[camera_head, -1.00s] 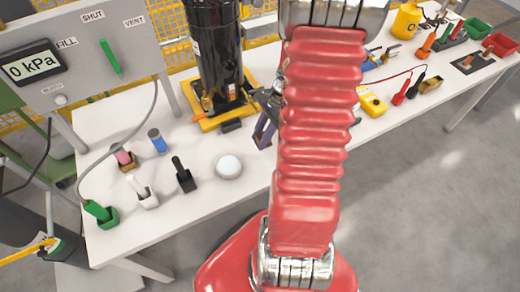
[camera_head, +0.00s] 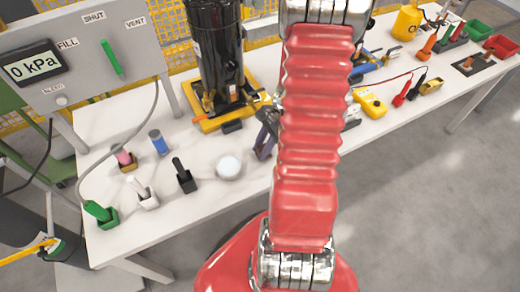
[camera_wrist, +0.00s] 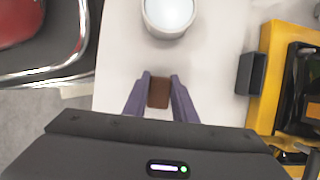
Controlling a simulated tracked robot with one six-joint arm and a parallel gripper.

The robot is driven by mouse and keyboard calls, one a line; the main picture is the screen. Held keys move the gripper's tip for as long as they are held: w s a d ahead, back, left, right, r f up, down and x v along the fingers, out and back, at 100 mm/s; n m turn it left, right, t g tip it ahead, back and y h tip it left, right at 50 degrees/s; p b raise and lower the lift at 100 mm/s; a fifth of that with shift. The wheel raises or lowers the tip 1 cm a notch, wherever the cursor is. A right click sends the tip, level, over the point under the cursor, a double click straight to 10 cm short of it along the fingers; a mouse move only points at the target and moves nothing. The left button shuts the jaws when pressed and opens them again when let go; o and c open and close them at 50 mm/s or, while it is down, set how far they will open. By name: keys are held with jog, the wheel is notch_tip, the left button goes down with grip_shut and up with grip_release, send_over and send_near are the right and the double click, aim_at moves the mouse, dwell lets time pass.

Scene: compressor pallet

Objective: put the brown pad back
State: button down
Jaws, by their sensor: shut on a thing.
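The brown pad (camera_wrist: 159,92) is a small brown block between the two purple fingers of my gripper (camera_wrist: 160,78) in the wrist view. My gripper is shut on it, above or at the white table top; I cannot tell whether the pad touches the table. In the head view, the purple fingers of my gripper (camera_head: 266,140) show just left of my red arm, beside the yellow pallet, and the pad is not visible there.
Several small holders stand at the left.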

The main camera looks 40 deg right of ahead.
jog(key=shift+f, duration=0.1)
jog(key=c, duration=1.5)
grip_release()
jog(key=shift+o, duration=0.2)
jog(key=v, duration=1.2)
